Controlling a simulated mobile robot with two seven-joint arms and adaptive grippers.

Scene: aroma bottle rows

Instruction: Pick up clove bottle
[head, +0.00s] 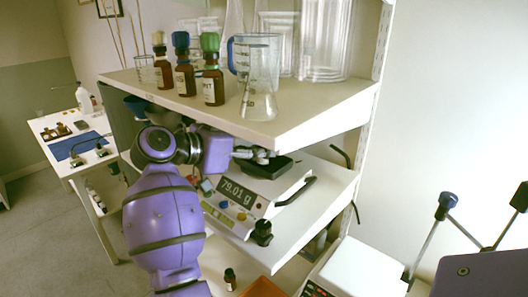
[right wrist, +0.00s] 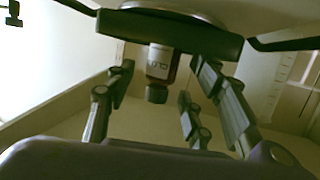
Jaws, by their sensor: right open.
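The clove bottle (right wrist: 158,62) shows upside down in the right wrist view, brown with a white label reading "CLO" and a dark cap. It stands on the black plate (right wrist: 180,32) of the scale. My right gripper (head: 262,154) is at the scale plate in the head view, under the upper shelf. In the right wrist view its spread fingers (right wrist: 160,85) are open, and the bottle is between them with gaps showing. The bottle is hidden in the head view. The scale display (head: 236,192) reads 79.01 g. I cannot make out my left gripper.
The upper shelf (head: 310,108) is close above my gripper. It carries three capped brown bottles (head: 185,80), a beaker (head: 257,58) and a flask (head: 259,98). A black handle (head: 296,191) is beside the scale. A purple block with blue-ended rods (head: 465,270) is at lower right.

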